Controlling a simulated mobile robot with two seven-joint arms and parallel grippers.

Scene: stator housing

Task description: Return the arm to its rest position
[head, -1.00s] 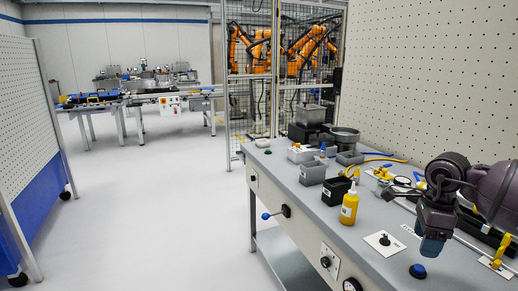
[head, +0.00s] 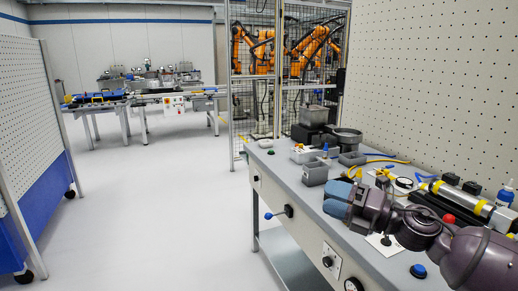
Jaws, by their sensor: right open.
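My right arm comes in from the lower right, dark purple-grey, and lies low across the right part of the workbench (head: 305,205). My right gripper (head: 338,197), with blue fingers, points left above the bench's front part. It is open and I see nothing held between its fingers. The arm and gripper hide part of the bench top behind them. My left gripper is not in view.
A perforated wall (head: 430,80) rises behind. The floor (head: 150,215) at left is clear.

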